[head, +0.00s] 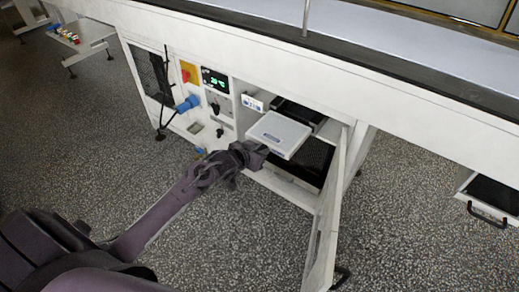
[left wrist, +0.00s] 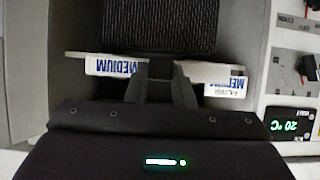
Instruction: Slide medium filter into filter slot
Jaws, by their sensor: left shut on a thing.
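The medium filter (head: 279,133) is a flat white panel at the mouth of the open cabinet bay. In the left wrist view its white edge (left wrist: 98,66) carries the word MEDIUM. My left gripper (head: 256,152) is shut on its near edge; the fingers (left wrist: 160,80) cover the middle of that edge. The filter sits roughly level, partly overlapping the bay opening; I cannot tell how deep it reaches or whether it touches the slot rails. The slot itself is largely hidden. My right gripper is not in view.
The bay's white door (head: 325,215) stands open on the right. Left of the bay is a control panel (head: 205,105) with a green display (head: 215,81), knobs and a blue plug (head: 188,103). Dark mesh (head: 316,153) shows inside the bay. The floor in front is clear.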

